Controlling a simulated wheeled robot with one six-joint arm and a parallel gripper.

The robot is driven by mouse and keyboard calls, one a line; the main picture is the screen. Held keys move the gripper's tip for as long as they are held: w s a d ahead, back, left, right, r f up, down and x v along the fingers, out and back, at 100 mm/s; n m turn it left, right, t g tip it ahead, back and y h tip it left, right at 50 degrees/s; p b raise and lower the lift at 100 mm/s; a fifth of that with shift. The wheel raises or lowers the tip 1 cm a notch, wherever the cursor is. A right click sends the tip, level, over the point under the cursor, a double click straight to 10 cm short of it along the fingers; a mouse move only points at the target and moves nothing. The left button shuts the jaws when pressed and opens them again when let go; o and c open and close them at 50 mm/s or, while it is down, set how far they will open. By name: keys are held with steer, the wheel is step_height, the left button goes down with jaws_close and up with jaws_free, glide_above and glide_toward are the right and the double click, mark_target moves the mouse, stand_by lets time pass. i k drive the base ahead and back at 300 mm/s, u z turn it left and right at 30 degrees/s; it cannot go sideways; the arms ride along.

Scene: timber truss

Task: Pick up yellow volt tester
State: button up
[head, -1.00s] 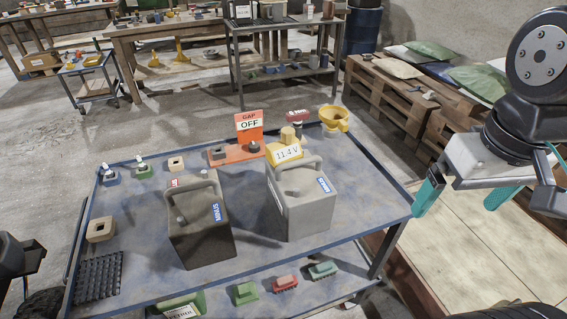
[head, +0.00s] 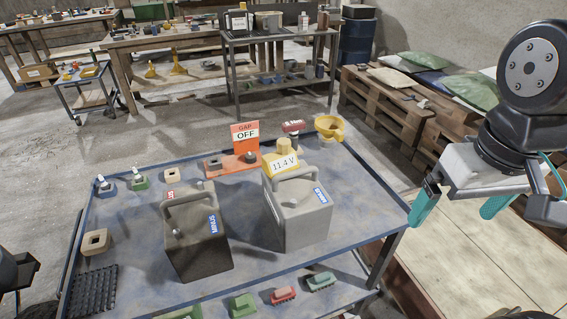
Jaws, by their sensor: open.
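The yellow volt tester (head: 283,163) shows "11.4 V" on its pale face. It stands near the far edge of the blue-grey cart top, just behind the light grey battery box (head: 302,218), which hides its lower part. My gripper (head: 460,208), with teal fingers, is open and empty at the right, beyond the cart's right edge and well apart from the tester.
A dark battery box (head: 196,238) stands left of the grey one. An orange "GAP OFF" sign (head: 245,137) and a yellow funnel-like cup (head: 329,128) flank the tester. Small blocks line the cart top's (head: 140,215) left side. Wooden pallets (head: 385,112) stand behind right.

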mark_target(285, 158)
steer(key=k, duration=1)
steer(key=u, duration=1.6)
steer(key=i, duration=0.95)
steer(key=z, duration=2.7)
